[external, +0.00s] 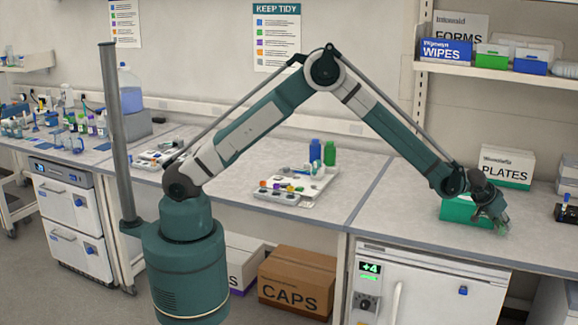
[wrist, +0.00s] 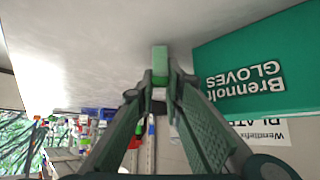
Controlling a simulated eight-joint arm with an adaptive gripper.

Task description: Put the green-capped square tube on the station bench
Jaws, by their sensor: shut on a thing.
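My gripper (external: 497,214) is low over the right-hand bench (external: 400,222), just right of a green gloves box. In the wrist view my gripper (wrist: 160,90) is shut on the green-capped square tube (wrist: 160,58). Its green cap sticks out beyond the fingertips, and a pale part shows between the fingers. In the external view the tube is too small and covered to make out clearly. I cannot tell whether it touches the bench top.
The green gloves box (external: 457,209) stands close beside my gripper and shows large in the wrist view (wrist: 255,70). A plates box (external: 505,167) stands behind. A white tray (external: 318,186) with small items and bottles is on the middle bench. The right-hand bench's front left is clear.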

